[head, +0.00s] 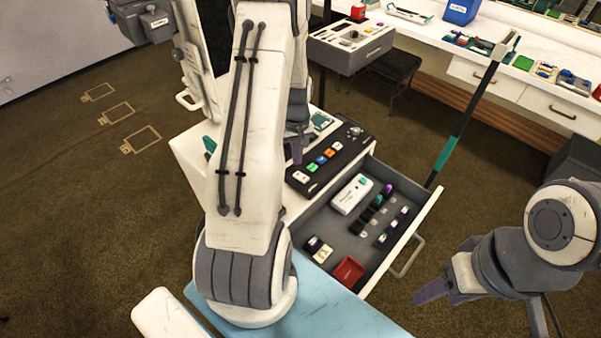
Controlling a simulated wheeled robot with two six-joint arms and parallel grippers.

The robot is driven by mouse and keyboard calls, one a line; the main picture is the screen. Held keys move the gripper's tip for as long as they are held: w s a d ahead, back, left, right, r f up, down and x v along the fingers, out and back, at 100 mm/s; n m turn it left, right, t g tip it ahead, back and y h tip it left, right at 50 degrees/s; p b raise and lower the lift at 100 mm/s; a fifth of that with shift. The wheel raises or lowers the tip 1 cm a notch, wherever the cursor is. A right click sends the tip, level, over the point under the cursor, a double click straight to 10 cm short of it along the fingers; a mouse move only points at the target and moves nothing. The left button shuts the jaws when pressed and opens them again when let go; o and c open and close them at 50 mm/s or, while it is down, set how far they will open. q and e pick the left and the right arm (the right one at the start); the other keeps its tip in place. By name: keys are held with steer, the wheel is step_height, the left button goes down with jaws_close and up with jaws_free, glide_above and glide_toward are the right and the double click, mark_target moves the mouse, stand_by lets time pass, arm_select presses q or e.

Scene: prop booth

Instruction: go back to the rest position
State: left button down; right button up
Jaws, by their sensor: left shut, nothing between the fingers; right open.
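My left arm rises large through the middle of the head view. My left gripper (297,152) shows only in part behind it, shut and empty, above the white cabinet top close to the black button panel (331,160). My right gripper (440,292) is at the lower right, open and empty, with purple fingers pointing left. It hangs over the carpet, right of the open drawer (428,212) and apart from its handle.
The open drawer holds a white box (352,194), a red tray (348,271) and several small dark items. A dark pole with a green band (445,153) stands beside it. A white counter (480,28) runs along the back. Carpet at left is clear.

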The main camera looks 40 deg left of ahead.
arm_select(q)
steer(key=shift+r+p, duration=0.6)
steer(key=shift+r, duration=0.35)
steer(key=s+d+r+m, duration=0.1)
steer(key=d+r+m, duration=0.4)
steer(key=d, duration=0.6)
steer(key=s+d+r+m, duration=0.1)
steer(key=d+r+m, duration=0.2)
steer(key=d+r, duration=0.6)
steer(key=s+d+r+m, duration=0.2)
steer(key=s+d+m, duration=0.3)
steer(key=s+d, duration=0.2)
steer(key=s+d+r+m+h, duration=0.1)
steer(key=s+d+m, duration=0.4)
steer(key=s, duration=0.7)
steer(key=shift+s+d+r, duration=0.15)
steer(key=shift+d+r, duration=0.75)
steer(key=shift+d, duration=0.05)
steer(key=shift+a, duration=0.1)
